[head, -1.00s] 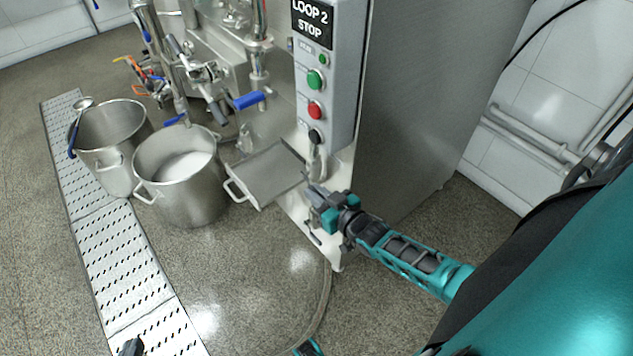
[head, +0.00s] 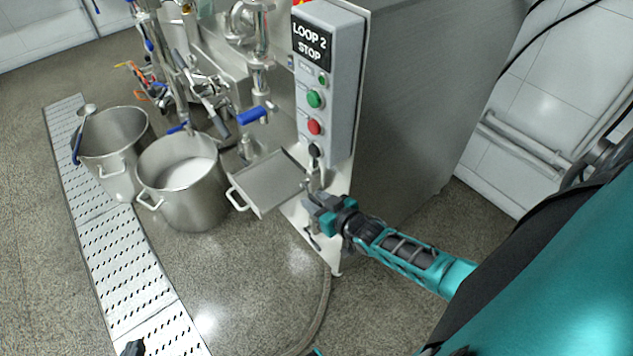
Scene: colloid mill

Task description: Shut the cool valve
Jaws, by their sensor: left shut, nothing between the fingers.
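Blue-handled valves show on the machine: one blue lever (head: 252,115) sticks out beside the control box, and a smaller blue handle (head: 178,128) is above the pots. No label shows which is the cool valve. A small metal lever (head: 311,240) hangs on the machine's lower front, just below my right gripper. My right gripper (head: 313,200) is at the machine's front corner, below the control box; its fingers are too small to tell open from shut. Only a dark tip of my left gripper (head: 133,348) shows at the bottom edge, over the drain cover, far from the valves.
The control box (head: 328,80) reads LOOP 2 STOP, with green, red and black controls. Two steel pots (head: 182,205) stand at left; the nearer holds white material. A steel tray (head: 270,183) juts out beside them. A hose (head: 322,315) curves over the floor.

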